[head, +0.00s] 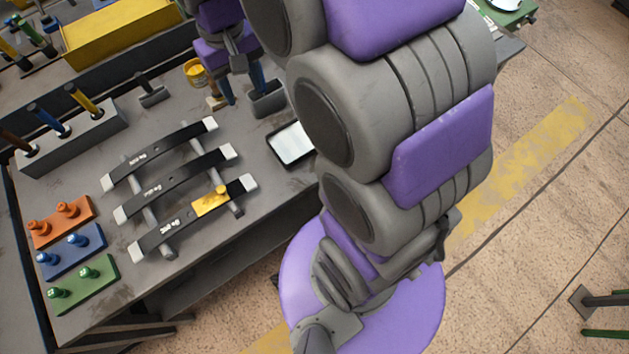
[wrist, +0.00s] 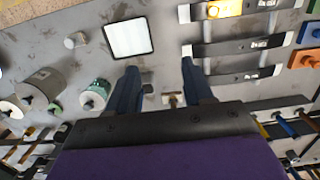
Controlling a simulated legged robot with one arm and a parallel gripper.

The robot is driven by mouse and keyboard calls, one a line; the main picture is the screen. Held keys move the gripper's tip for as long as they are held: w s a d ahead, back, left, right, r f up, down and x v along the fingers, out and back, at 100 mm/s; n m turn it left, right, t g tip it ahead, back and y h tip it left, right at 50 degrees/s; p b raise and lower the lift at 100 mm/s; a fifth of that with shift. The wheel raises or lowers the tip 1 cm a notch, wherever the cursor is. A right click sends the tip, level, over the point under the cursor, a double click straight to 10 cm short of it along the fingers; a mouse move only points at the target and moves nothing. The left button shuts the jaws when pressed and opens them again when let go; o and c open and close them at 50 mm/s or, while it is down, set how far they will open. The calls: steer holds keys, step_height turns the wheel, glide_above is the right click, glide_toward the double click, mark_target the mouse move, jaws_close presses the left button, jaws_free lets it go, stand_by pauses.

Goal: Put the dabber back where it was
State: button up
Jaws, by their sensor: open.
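My gripper (head: 241,88) is open over the far part of the grey bench, its blue fingers pointing down. In the wrist view the fingers (wrist: 160,82) stand apart with the bench showing between them. A small tan and pale piece (wrist: 172,99), which may be the dabber, lies between the fingers in that view. In the head view it shows (head: 216,102) beside the left finger, partly hidden. I cannot tell whether any finger touches it. A grey block (head: 268,100) sits by the right finger, and a yellow pot (head: 195,72) stands to the left.
Three dark spring bars (head: 175,185) lie on a grey rack, the front one bearing a yellow plate (head: 210,202). A white-faced tablet (head: 290,143) lies to the right. Orange, blue and green plates (head: 100,285) line the left edge. A dark-handled grey tool (head: 152,97) stands behind the bars.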

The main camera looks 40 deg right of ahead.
steer(key=s+f, duration=0.1)
steer(key=s, duration=1)
steer(key=s+f, duration=0.2)
steer(key=s, duration=1)
steer(key=shift+s+f+g, duration=0.25)
steer(key=shift+f+g, duration=0.05)
steer(key=shift+g, duration=0.1)
